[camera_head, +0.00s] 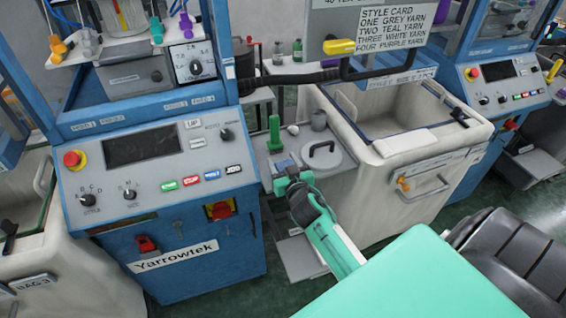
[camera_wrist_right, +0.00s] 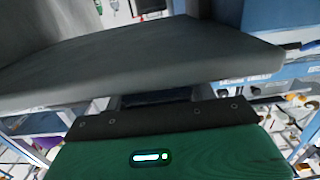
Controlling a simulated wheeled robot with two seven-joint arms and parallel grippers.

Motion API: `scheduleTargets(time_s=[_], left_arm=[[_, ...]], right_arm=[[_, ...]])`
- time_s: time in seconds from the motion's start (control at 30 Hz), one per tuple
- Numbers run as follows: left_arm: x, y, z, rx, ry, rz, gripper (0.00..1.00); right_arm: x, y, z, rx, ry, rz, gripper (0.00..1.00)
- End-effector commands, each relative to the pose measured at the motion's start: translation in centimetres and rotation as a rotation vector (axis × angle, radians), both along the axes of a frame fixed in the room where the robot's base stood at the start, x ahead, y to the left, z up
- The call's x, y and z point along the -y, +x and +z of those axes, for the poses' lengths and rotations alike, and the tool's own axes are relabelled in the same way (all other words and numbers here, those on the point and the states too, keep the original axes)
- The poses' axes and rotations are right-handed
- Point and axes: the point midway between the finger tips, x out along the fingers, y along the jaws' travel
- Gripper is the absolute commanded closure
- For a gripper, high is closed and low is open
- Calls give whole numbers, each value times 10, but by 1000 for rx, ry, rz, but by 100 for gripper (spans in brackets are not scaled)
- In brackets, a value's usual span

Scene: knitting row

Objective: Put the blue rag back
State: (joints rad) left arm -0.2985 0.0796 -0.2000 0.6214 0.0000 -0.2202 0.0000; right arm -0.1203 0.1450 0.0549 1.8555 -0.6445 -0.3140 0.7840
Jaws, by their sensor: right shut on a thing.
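My right gripper (camera_head: 286,170) reaches in from the lower right to the small grey side shelf between the blue machine and the white bin. Most of the rag is hidden by the gripper. In the right wrist view, a broad grey slab (camera_wrist_right: 140,65) fills the space ahead of the green gripper body; the fingertips and rag cannot be made out there. My left gripper is not in view.
The blue Yarrowtek machine (camera_head: 160,180) is left, the white bin (camera_head: 400,190) right. A black seat (camera_head: 510,250) is lower right.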

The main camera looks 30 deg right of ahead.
Motion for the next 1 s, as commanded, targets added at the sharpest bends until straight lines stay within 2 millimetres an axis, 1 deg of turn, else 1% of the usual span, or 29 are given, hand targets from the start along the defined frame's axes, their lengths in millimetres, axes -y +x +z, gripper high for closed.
scheduleTargets(time_s=[0.13,0.27,0.3,0.37,0.4,0.77,0.87,1.0], left_arm=[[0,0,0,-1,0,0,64],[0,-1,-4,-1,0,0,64],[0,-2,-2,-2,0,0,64],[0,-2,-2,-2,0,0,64],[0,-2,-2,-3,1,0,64],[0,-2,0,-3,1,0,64],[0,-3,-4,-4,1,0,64],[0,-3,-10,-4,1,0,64]], right_arm=[[0,0,1,1,-1,0,62],[0,0,-4,0,0,0,62],[0,0,-2,1,-1,0,36],[0,0,-2,1,-1,0,25],[0,0,-2,1,-1,0,22],[0,-2,1,0,-1,0,22],[-3,-13,-1,-1,0,0,22],[-9,-38,-1,-2,0,0,22]])
